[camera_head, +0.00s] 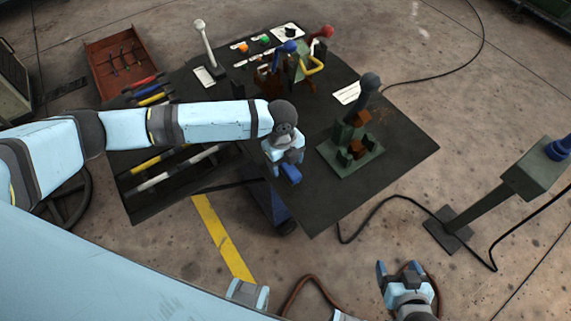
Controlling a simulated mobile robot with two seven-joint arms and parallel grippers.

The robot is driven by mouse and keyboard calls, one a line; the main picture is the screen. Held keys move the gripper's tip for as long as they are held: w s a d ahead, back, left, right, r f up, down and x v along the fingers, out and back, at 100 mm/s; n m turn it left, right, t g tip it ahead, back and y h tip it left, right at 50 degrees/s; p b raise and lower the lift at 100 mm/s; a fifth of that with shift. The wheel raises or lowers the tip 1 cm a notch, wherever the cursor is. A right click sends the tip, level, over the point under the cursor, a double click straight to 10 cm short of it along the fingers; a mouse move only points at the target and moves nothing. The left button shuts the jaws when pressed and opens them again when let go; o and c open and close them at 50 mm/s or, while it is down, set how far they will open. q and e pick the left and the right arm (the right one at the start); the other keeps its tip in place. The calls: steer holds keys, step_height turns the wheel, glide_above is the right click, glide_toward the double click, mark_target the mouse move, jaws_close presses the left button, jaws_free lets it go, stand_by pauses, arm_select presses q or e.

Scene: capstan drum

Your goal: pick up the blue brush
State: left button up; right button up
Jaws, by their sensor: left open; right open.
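I cannot clearly make out a blue brush. A blue-knobbed lever (289,47) stands among the fittings at the back of the dark table (395,150). My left gripper (287,174) is open over the table's middle, pointing down, with a blue part at its tips. My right gripper (400,267) is open and empty, low in front of the table over the floor.
A green block fixture with a dark-knobbed lever (370,83) stands right of my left gripper. A red tray (95,70) with dark tools is at the back left. A green pedestal (535,172) stands at the right. Cables lie across the floor.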

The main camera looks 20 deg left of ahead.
arm_select(q)
steer(key=shift+d+f, duration=0.1)
steer(key=shift+f, duration=0.3)
steer(key=c, duration=1.1)
steer(key=shift+o, duration=0.2)
steer(key=shift+r, duration=0.15)
step_height(320, 180, up, 20)
